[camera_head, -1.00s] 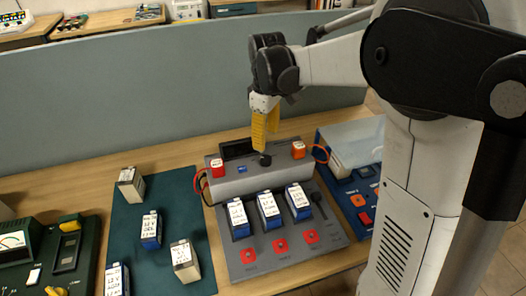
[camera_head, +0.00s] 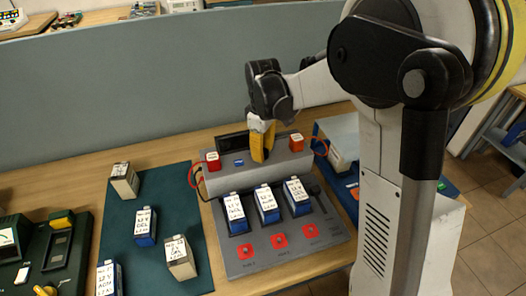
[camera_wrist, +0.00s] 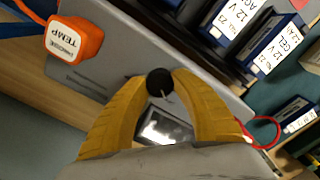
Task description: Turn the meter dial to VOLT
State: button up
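The meter dial (camera_wrist: 160,83) is a small round black knob with a pale pointer mark, on the sloped top of the grey console (camera_head: 222,183). My gripper (camera_head: 262,156) points down at it from above. In the wrist view my yellow fingertips (camera_wrist: 162,80) stand on either side of the knob, which fills the gap between them, and they look closed on it. In the head view the fingers hide the knob. The dial's printed labels cannot be read. A dark display (camera_head: 232,143) is behind the dial, and it also shows in the wrist view (camera_wrist: 166,128).
A red plug block (camera_head: 213,161) and an orange TEMP block (camera_wrist: 75,39) flank the dial, with red cables. Several labelled batteries (camera_head: 267,204) sit in the console's slots, and others stand on a green mat (camera_head: 125,240). A green meter unit (camera_head: 60,265) is at the left.

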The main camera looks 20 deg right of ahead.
grip_shut()
jog(key=m+p, duration=0.1)
jog(key=m, duration=0.3)
jog(key=shift+m, duration=0.4)
jog(key=m, duration=0.5)
jog(key=shift+m+p, duration=0.35)
jog(key=shift+m, duration=0.05)
jog(key=o, duration=1)
grip_release()
